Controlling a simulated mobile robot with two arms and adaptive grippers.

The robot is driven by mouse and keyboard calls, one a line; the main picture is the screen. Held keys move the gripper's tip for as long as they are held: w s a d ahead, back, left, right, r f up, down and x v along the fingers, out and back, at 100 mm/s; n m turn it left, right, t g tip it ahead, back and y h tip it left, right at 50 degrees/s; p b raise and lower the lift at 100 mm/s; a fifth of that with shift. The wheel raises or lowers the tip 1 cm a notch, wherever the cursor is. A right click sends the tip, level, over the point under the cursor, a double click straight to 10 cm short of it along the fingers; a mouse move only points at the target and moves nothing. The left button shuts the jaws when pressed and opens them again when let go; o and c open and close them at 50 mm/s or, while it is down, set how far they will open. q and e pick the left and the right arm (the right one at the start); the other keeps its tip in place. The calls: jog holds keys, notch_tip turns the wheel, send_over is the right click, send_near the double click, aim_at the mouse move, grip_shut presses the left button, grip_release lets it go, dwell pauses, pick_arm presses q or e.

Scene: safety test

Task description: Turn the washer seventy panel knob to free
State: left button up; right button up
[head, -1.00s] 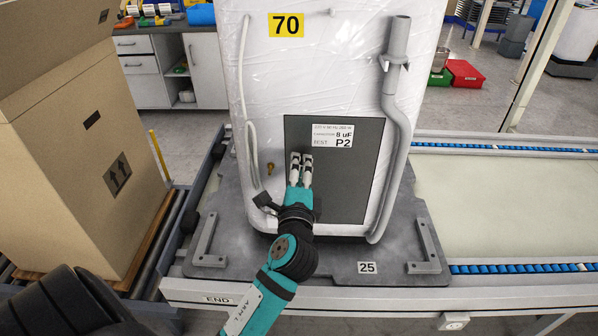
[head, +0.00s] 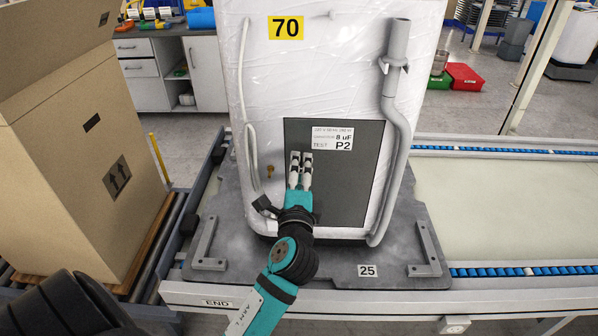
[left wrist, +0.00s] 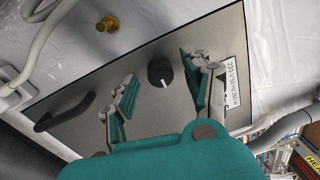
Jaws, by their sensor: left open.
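The washer (head: 340,60) is wrapped in clear film, bears a yellow 70 label (head: 286,27) and stands upright. In the left wrist view the round black knob (left wrist: 160,71) with a pale pointer mark sits on the panel. My left gripper (head: 301,158) is in front of the panel's left part; in the left wrist view its fingers (left wrist: 163,82) are open on either side of the knob, apart from it. The knob is hidden by the gripper in the head view. My right gripper is not in view.
A black handle (left wrist: 64,111) and a brass fitting (left wrist: 107,24) show in the left wrist view. A grey drain hose (head: 400,110) runs down the washer's right side. A cardboard box (head: 80,150) stands left. The conveyor at right (head: 500,200) is clear.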

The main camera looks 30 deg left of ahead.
pick_arm(q)
jog(key=v, duration=1.2)
jog(key=shift+f, duration=0.1)
